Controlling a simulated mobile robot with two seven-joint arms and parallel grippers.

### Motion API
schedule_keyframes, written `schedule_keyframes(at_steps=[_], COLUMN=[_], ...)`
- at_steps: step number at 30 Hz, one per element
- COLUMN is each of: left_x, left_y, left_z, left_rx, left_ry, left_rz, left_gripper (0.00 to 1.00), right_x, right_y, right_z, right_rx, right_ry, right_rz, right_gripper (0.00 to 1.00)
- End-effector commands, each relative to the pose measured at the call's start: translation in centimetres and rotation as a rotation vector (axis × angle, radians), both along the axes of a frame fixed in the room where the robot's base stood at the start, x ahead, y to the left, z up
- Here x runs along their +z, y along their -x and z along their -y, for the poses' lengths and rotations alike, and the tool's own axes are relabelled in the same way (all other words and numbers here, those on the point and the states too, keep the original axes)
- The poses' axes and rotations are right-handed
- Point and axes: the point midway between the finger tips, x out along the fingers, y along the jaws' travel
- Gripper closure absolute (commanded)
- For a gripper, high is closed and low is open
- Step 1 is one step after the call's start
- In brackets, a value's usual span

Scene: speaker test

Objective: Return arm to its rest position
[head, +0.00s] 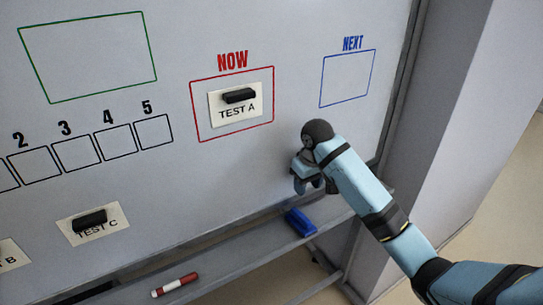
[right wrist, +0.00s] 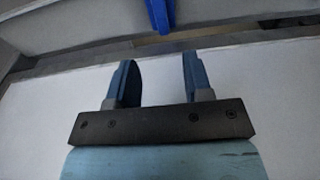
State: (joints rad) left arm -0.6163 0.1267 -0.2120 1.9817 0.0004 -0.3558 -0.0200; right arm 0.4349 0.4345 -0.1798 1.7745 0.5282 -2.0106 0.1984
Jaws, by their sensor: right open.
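My right arm comes in from the lower right in the head view. Its gripper (head: 309,184) hangs in front of the whiteboard, below the red box and above the tray ledge. In the right wrist view the two blue fingers (right wrist: 158,82) stand apart with nothing between them. My left gripper is not in view. The whiteboard (head: 190,185) carries a card reading TEST A (head: 238,108) under a black magnet (head: 240,95), inside the red NOW box. The blue NEXT box (head: 347,78) is empty.
A TEST C card (head: 97,232) with a black magnet and part of a TEST B card (head: 12,258) are lower left. The ledge (head: 235,275) holds a red marker (head: 175,285) and a blue object (head: 300,222), close below my gripper. A grey pillar (head: 440,130) stands right.

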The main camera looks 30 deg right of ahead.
Motion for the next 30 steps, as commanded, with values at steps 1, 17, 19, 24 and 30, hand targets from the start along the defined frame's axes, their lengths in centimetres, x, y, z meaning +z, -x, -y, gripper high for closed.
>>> schedule_keyframes(at_steps=[1, 17, 19, 24, 30], left_x=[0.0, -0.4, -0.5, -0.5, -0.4], left_y=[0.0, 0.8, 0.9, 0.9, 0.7], left_z=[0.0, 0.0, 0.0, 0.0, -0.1], left_rx=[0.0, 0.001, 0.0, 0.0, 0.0], left_ry=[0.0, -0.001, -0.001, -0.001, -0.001], left_rz=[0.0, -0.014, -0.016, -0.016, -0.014], left_gripper=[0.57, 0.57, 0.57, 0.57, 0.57], right_x=[0.0, -9.4, -10.5, -11.4, -10.9], right_y=[0.0, 12.4, 15.4, 22.1, 27.1], right_z=[0.0, -6.8, -8.0, -9.7, -10.4], right_rx=[0.0, 0.098, 0.11, 0.117, 0.108], right_ry=[0.0, -0.014, -0.019, -0.022, -0.015], right_rz=[0.0, 0.073, 0.096, 0.145, 0.184], right_gripper=[0.54, 0.54, 0.54, 0.54, 0.54])
